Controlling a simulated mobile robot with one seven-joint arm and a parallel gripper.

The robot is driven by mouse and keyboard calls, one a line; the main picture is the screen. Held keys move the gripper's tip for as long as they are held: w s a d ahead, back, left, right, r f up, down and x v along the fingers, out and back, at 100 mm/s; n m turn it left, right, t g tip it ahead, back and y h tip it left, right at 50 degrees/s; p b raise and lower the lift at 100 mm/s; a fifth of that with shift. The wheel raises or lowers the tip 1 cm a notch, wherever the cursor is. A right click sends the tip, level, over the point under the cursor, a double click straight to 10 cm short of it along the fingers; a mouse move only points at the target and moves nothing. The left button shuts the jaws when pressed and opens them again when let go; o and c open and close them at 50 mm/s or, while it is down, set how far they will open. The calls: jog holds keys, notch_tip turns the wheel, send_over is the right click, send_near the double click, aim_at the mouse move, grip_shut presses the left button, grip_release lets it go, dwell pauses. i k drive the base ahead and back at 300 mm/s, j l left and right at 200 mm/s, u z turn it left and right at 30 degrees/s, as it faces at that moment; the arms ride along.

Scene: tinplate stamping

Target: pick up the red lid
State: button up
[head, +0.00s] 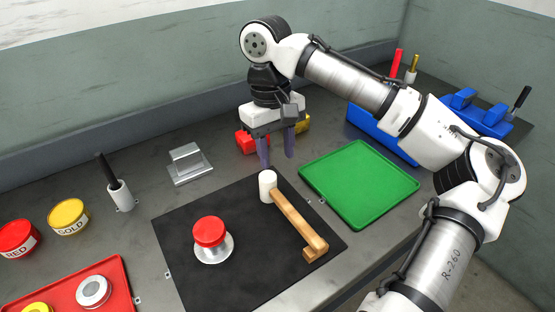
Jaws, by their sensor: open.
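A round red lid-like disc (209,231) sits on top of a silver round base (213,252) on the left half of the black mat (185,285). My gripper (277,157) points down with its two dark fingers apart and nothing between them. It is above and behind the mat, near the white head of a mallet (267,187), to the upper right of the red disc and well apart from it.
The wooden-handled mallet lies across the mat's right half. An empty green tray (360,185) is at right, with blue holders (375,132) behind it. Red (18,238) and gold (69,217) labelled tins and a red tray (115,268) are at left. A metal block (188,163) stands behind.

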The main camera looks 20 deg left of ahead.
aim_at(210, 231)
jog(key=u, duration=0.9)
